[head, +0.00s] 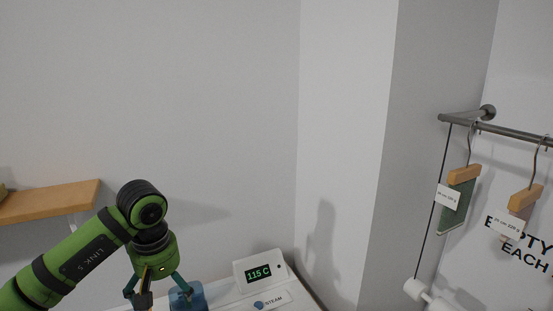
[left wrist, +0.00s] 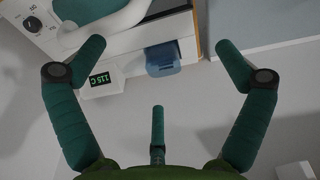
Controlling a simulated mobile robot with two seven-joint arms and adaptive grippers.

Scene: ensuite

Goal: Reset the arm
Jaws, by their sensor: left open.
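My left arm (head: 75,255), green with black joints, comes in from the left in the head view. My left gripper (head: 157,292) points down near the bottom edge, and its fingertips are partly cut off. In the left wrist view the green fingers of the left gripper (left wrist: 162,62) are spread wide with nothing between them. A blue container (head: 190,298) is close beside the gripper in the head view. It also shows beyond the fingers in the left wrist view (left wrist: 162,58). My right gripper is in neither view.
A white unit with a 115 C display (head: 259,273) stands right of the gripper. A wooden shelf (head: 45,202) is on the left wall. A metal rail (head: 510,131) with hangers is at the right. The space above the gripper is clear.

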